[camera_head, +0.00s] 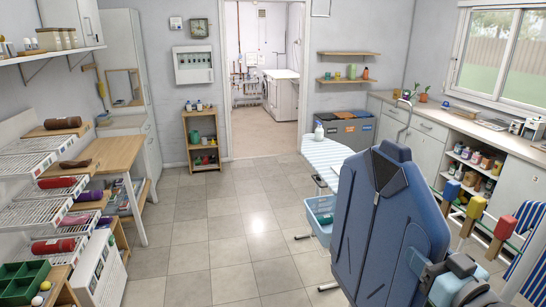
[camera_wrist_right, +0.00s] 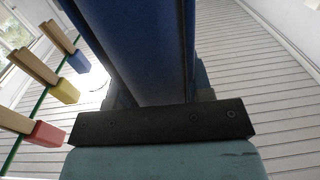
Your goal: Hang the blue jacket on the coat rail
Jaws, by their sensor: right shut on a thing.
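The blue jacket (camera_head: 385,215) hangs upright in front of me at the right of the head view, its dark collar opening at the top. My right gripper (camera_head: 420,262) is shut on the jacket at its lower right side. In the right wrist view the jacket (camera_wrist_right: 140,45) fills the top middle, beyond the dark bar of my gripper, and hides the fingertips. My left gripper is not in view. I cannot make out a coat rail for certain in either view.
An ironing board (camera_head: 325,152) and a blue basket (camera_head: 320,217) stand just behind the jacket. A counter (camera_head: 450,125) runs along the right wall. The tiled floor (camera_head: 225,225) is clear at centre-left.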

